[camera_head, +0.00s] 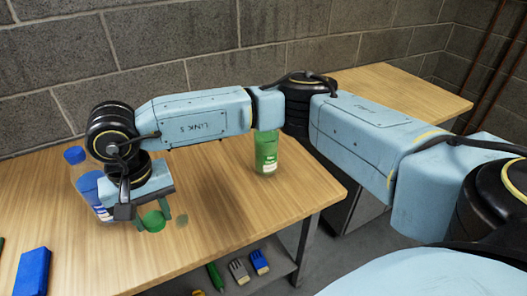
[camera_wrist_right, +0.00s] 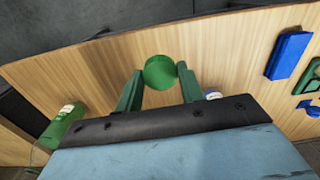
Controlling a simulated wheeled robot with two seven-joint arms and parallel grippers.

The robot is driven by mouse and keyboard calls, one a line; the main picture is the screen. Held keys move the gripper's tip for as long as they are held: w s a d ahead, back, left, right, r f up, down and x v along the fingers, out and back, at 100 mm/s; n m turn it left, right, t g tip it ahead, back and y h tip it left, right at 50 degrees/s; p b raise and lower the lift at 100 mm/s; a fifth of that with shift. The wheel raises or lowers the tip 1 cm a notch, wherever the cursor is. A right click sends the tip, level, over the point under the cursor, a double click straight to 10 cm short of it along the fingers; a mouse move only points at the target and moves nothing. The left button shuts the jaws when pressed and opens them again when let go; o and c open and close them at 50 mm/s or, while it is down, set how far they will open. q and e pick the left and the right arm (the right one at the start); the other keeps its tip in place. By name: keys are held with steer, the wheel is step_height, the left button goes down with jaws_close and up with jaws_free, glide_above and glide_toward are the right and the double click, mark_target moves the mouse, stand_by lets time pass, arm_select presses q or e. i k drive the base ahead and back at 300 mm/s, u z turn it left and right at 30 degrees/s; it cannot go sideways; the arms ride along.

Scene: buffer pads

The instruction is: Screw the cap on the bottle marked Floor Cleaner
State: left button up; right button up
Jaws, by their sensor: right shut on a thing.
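My right gripper (camera_head: 152,212) is shut on a round green cap (camera_head: 154,221), holding it above the wooden table; a shadow lies on the wood to its right. In the right wrist view the green cap (camera_wrist_right: 160,72) sits between the fingertips of the gripper (camera_wrist_right: 161,78). A green bottle (camera_head: 266,155) with a pale label stands upright near the table's right side; my arm hides its top. It also shows at the lower left of the right wrist view (camera_wrist_right: 62,128). The label text is too small to read. My left gripper is not in view.
A clear and blue bottle (camera_head: 88,186) with a blue cap (camera_head: 75,155) stands behind my right gripper at left. A blue block (camera_head: 33,272) lies at the front left of the table (camera_head: 215,240). Brushes (camera_head: 260,262) lie on a lower shelf. The table between cap and green bottle looks clear.

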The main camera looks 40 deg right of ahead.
mark_target(265, 144)
steer(key=u, duration=2.8)
steer(key=k, duration=2.75)
steer(key=z, duration=1.75)
